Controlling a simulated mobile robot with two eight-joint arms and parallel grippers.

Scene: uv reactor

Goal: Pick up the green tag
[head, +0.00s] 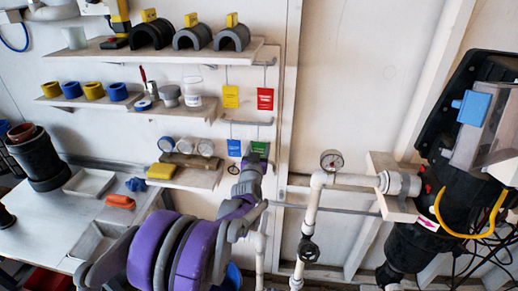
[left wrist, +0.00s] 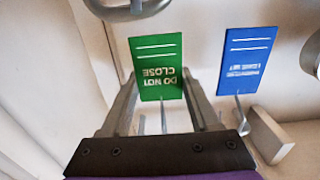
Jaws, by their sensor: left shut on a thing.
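The green tag (head: 260,148) is at the lower row of hanging tags on the wall in the head view, partly covered by my gripper. In the left wrist view the green tag (left wrist: 158,58) shows its white "DO NOT CLOSE" print upside down. My left gripper (head: 252,163) is at the tag, and in the left wrist view its fingers (left wrist: 158,88) are on the tag's two side edges, shut on it. A thin wire shows below the tag there; I cannot tell whether the tag still hangs on its hook. My right gripper is not in view.
A blue tag (left wrist: 247,62) hangs close beside the green one. A yellow tag (head: 230,96) and a red tag (head: 265,99) hang above. A shelf with gauges (head: 188,176) is to the left. White pipes with a gauge (head: 332,160) stand to the right.

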